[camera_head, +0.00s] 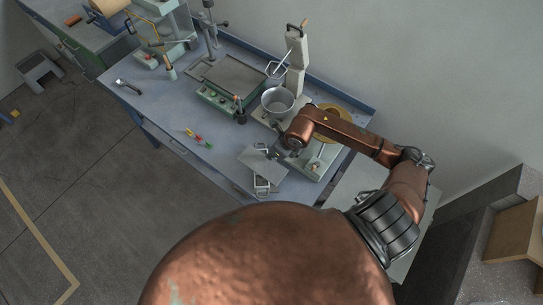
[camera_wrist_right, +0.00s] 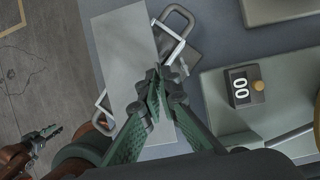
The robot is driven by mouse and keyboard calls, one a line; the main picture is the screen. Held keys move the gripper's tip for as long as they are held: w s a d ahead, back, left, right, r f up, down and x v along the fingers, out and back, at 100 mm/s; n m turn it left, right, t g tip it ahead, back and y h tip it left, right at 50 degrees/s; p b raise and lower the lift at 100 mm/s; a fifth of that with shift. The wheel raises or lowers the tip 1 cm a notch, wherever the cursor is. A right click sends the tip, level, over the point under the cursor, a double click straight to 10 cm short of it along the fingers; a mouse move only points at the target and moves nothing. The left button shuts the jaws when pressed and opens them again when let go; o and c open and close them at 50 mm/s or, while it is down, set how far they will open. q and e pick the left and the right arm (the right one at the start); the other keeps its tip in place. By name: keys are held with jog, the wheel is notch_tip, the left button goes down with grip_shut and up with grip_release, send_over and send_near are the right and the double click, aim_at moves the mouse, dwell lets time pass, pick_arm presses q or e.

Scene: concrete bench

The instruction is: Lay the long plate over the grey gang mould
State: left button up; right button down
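The long plate (camera_head: 267,172) is a flat pale-grey rectangle near the bench's front edge. In the right wrist view, the plate (camera_wrist_right: 122,55) lies crosswise above the grey gang mould (camera_wrist_right: 182,58) and hides its middle. One mould handle loop (camera_wrist_right: 178,18) sticks out at upper right, the other (camera_wrist_right: 101,104) at left. The near handle also shows in the head view (camera_head: 262,187). My right gripper (camera_wrist_right: 159,78) has its fingertips close together at the plate's right edge, apparently pinching it. Whether plate and mould touch is hidden. My left gripper (camera_wrist_right: 42,135) is small at lower left, its opening unclear.
A metal bowl (camera_head: 278,101) is on the stand behind. Coloured tools (camera_head: 198,137) lie left of the plate, and the bench (camera_head: 165,108) is fairly clear there.

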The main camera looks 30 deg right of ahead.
jog(key=shift+a+f, duration=0.1)
jog(key=shift+f, duration=0.65)
jog(key=shift+f+b, duration=0.3)
jog(key=shift+f, duration=0.1)
jog(key=c, duration=2.2)
grip_release()
jog(key=shift+o, duration=0.2)
jog(key=shift+r+p, duration=0.55)
jog(key=b+v, duration=0.1)
jog(key=v, duration=1)
jog(key=shift+s+r, duration=0.2)
jog(key=shift+s, duration=0.05)
